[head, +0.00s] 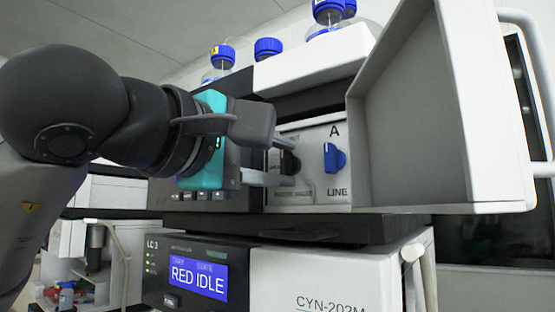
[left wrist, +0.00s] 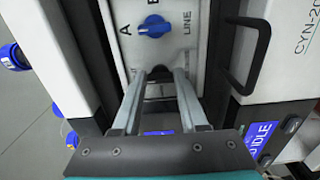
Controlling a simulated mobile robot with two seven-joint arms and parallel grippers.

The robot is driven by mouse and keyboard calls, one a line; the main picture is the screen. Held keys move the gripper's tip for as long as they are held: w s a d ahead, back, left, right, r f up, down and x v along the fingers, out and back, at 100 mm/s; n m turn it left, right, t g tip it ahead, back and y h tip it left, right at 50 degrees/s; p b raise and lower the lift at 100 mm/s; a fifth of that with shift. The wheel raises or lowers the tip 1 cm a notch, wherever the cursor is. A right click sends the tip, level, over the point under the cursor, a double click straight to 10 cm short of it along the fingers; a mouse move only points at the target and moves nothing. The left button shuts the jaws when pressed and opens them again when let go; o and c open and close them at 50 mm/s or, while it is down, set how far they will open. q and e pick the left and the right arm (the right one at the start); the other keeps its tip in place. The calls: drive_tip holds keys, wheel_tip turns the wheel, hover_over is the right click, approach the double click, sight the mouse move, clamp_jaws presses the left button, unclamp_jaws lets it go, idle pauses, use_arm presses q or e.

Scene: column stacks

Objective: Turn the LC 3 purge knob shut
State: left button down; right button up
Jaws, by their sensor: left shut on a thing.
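The black purge knob (head: 291,162) sits on the white panel (head: 315,190) of the upper module, left of the blue selector knob. My left gripper (head: 284,168) reaches in from the left, shut on the black knob, its two pale fingers on either side of it. In the left wrist view the dark knob (left wrist: 160,74) shows between the fingertips (left wrist: 161,80), partly hidden by them. Which way the black knob points is hard to tell. My right gripper is not in view.
The blue selector knob (head: 335,158) is close right of my fingers, between "A" and "LINE". An open white door (head: 420,110) stands to the right. Below, the LC 3 display (head: 198,275) reads "RED IDLE". Blue-capped bottles (head: 268,48) stand on top.

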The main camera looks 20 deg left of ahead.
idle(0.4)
use_arm(q)
drive_tip(key=c, duration=0.7)
unclamp_jaws()
drive_tip(key=b+v, duration=0.1)
drive_tip(key=v, duration=1.4)
drive_tip(key=shift+s+b, duration=0.15)
drive_tip(key=shift+b, duration=0.15)
